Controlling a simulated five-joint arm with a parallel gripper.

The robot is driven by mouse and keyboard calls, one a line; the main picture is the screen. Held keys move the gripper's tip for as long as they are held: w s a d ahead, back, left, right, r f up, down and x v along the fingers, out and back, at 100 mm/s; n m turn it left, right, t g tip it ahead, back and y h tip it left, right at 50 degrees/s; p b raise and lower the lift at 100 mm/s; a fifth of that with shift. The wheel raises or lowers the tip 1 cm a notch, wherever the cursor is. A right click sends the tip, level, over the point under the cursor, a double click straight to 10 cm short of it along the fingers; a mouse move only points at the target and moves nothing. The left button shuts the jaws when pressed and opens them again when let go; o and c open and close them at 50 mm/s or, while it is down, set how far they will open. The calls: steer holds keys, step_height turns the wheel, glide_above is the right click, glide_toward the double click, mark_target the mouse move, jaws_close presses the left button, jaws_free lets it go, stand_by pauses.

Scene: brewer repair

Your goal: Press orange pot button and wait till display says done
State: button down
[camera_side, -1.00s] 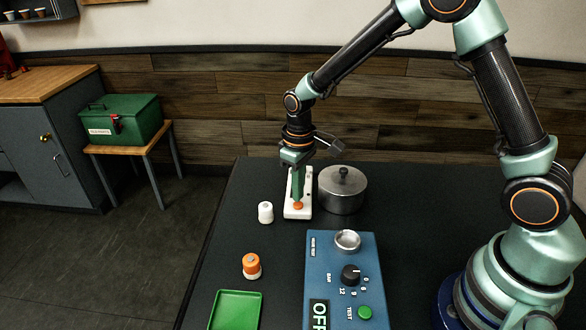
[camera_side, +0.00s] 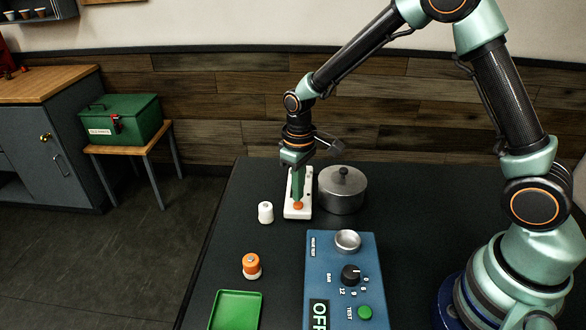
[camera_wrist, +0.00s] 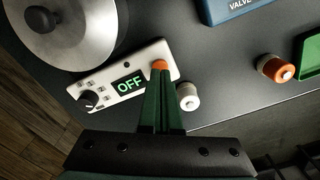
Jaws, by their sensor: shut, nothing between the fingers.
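The pot unit has a white control panel (camera_wrist: 149,58) joined to a grey metal pot (camera_side: 342,190) with a lid and dark knob. The panel carries a black dial (camera_wrist: 88,98), small marks and a display (camera_wrist: 129,84) that reads OFF in green. The orange button (camera_side: 298,206) is at the panel's end; it also shows in the wrist view (camera_wrist: 159,65). My gripper (camera_wrist: 160,76) is shut and empty, its green fingers pointing down with the tips at the orange button. They appear to touch it; how far it is pressed I cannot tell.
A white cap-like part (camera_side: 265,212) and an orange-and-white one (camera_side: 251,265) stand left of the panel. A green tray (camera_side: 236,311) and a blue tester (camera_side: 341,265) with metal cup, dial and green button are in front. Bare black table lies between them.

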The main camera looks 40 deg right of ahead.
mark_target(298, 204)
steer(key=shift+f, duration=0.95)
stand_by(0.3)
steer(key=shift+r, duration=2.25)
steer(key=shift+r, duration=3)
stand_by(1.5)
